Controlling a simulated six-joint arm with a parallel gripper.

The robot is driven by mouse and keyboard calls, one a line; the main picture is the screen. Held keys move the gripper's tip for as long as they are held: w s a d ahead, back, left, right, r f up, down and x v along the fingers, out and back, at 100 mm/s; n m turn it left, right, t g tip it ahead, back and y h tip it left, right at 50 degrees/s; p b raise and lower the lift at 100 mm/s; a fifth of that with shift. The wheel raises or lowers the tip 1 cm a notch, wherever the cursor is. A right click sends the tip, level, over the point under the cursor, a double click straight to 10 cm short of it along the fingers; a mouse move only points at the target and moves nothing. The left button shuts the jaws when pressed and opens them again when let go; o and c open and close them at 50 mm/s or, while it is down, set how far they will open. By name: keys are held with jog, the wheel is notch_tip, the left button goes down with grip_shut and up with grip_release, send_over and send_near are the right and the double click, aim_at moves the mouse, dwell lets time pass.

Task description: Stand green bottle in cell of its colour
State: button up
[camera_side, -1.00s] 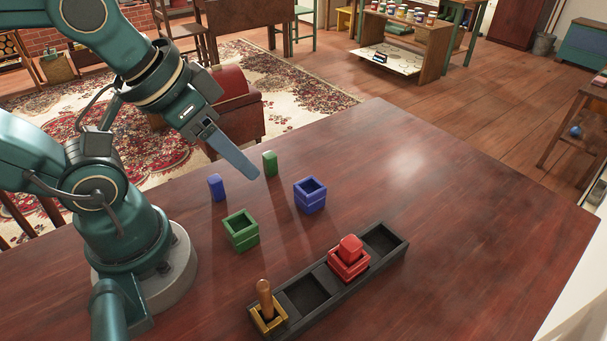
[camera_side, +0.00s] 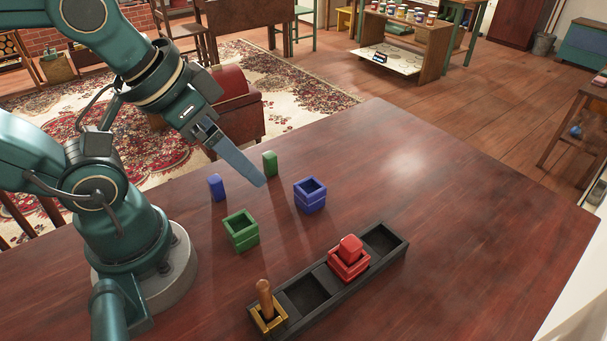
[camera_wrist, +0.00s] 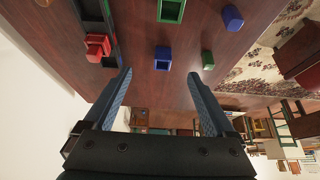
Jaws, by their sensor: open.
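The green bottle (camera_side: 270,163) stands upright on the table; the wrist view also shows it (camera_wrist: 207,60). The open-topped green cell (camera_side: 241,232) stands on the table nearer my base, looks empty, and is partly cut off by the top edge of the wrist view (camera_wrist: 171,10). My gripper (camera_side: 262,182) is above the table, its fingers tilted down, near the green bottle in the side view. In the wrist view my gripper (camera_wrist: 160,73) is open, with nothing held between its fingers.
A blue bottle (camera_side: 216,187) and an empty-looking blue cell (camera_side: 310,196) stand nearby. A black rack (camera_side: 330,303) holds a red cell (camera_side: 348,266) with a red piece and a yellow cell (camera_side: 268,319) with a brown piece. The table's right side is clear.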

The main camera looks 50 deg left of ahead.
jog(key=m+g+y, duration=0.4)
jog(key=m+g, duration=0.1)
jog(key=m, duration=1.2)
send_near(240, 229)
jog(key=shift+w+a+f, duration=0.45)
jog(key=shift+w+f, duration=0.1)
jog(key=shift+f, duration=0.3)
jog(key=shift+s+d+f+m+g, duration=0.1)
jog(key=shift+s+f+m+g, duration=0.1)
jog(key=shift+f+m+g, duration=0.15)
jog(key=shift+s+f+y, duration=0.1)
jog(key=shift+f+y, duration=0.05)
jog(key=shift+y, duration=0.15)
jog(key=shift+x, duration=2.4)
jog(key=shift+d, duration=0.1)
